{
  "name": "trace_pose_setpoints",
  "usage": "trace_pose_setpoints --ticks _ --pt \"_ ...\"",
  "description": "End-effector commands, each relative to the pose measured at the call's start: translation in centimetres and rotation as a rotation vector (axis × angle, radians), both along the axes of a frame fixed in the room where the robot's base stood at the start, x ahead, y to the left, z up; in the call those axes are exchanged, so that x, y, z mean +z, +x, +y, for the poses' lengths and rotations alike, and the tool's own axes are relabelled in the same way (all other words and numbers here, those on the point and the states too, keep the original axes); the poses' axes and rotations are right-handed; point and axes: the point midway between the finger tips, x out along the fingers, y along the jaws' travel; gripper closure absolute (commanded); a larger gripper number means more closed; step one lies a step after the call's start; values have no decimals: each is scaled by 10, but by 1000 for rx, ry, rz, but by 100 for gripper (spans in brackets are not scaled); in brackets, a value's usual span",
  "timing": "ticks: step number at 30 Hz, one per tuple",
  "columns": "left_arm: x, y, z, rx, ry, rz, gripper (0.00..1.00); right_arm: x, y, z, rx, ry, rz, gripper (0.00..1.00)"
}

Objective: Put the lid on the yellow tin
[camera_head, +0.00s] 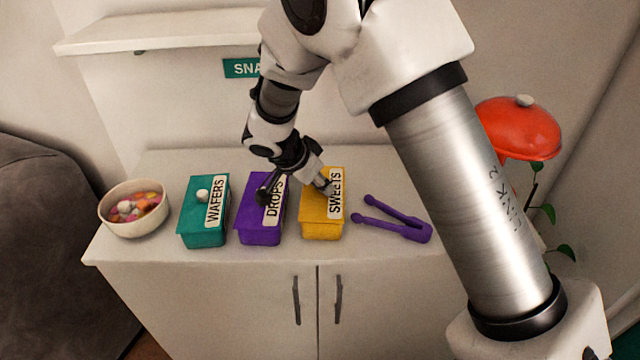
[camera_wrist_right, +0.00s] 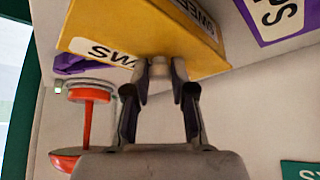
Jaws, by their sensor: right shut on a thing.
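The yellow tin (camera_head: 322,230), labelled SWEETS, stands upright on the cabinet top, right of the purple tin. Its yellow lid (camera_head: 315,206) lies over the tin's mouth; I cannot tell whether it is fully seated or slightly above the rim. My right gripper (camera_head: 324,186) comes down from above and is shut on the lid's small knob. In the right wrist view the fingertips (camera_wrist_right: 160,72) meet at the knob, against the yellow lid (camera_wrist_right: 120,35). They hide part of the label. My left gripper does not show.
The purple DROPS tin (camera_head: 262,236) stands close on the left, then the teal WAFERS tin (camera_head: 203,238) and a candy bowl (camera_head: 135,225). Purple tongs (camera_head: 395,222) lie to the right.

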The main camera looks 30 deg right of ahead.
Motion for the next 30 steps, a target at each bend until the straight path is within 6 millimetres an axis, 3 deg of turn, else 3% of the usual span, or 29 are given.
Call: trace_pose_setpoints --ticks 13,14,15,16,22,24,30 --pt "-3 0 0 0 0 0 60 0 0 0 0 0 -1 100" --pt "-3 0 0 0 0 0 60 0 0 0 0 0 -1 65" --pt "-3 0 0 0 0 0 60 0 0 0 1 0 -1 51" --pt "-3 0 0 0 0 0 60 0 0 0 1 0 -1 47" --pt "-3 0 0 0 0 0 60 0 0 0 1 0 -1 47" --pt "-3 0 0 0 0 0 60 0 0 0 1 0 -1 27" --pt "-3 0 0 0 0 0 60 0 0 0 1 0 -1 26"
